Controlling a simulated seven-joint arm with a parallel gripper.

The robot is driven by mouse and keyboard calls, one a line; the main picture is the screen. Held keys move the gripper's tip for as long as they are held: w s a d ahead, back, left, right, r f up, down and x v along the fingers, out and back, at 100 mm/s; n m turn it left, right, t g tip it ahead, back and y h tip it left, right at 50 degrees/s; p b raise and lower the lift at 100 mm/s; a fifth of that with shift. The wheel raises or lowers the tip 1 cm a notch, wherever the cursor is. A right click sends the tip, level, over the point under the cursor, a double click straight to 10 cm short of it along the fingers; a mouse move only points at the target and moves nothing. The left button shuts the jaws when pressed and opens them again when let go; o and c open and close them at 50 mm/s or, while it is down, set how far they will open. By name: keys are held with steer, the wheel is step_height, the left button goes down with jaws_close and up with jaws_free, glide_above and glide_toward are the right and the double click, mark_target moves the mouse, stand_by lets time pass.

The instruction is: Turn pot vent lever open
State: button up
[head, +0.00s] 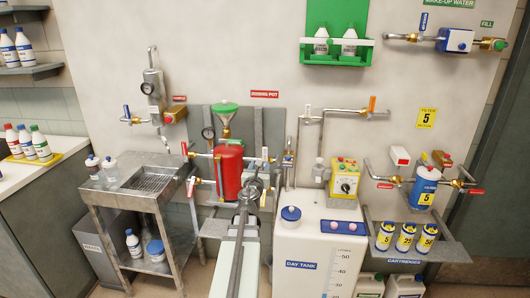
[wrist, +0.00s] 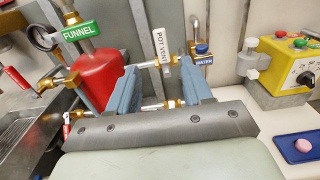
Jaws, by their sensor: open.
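The red dosing pot (head: 229,172) hangs on the wall panel under a green funnel; it also shows in the wrist view (wrist: 97,78). The pot vent lever (wrist: 160,50) is a white, upright, slightly tilted handle marked "POT VENT", on a brass-fitted pipe right of the pot. In the head view a small white handle (head: 265,153) shows there. My gripper (wrist: 161,74) is open, its two blue fingers spread either side of the lever's lower end. I cannot tell whether either finger touches it. In the head view my gripper (head: 258,177) is just right of the pot, partly hidden by my arm.
Red-handled levers (wrist: 18,78) stick out left of the pot. A blue "WATER" tag (wrist: 204,61) and pipe are close on the right. The yellow control box (head: 345,177) sits on the white day tank (head: 318,235). A metal sink stand (head: 150,180) is at left.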

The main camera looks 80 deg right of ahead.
mark_target(265, 152)
steer(key=d, duration=1.4)
steer(key=shift+a, duration=0.1)
jaws_close()
stand_by(0.4)
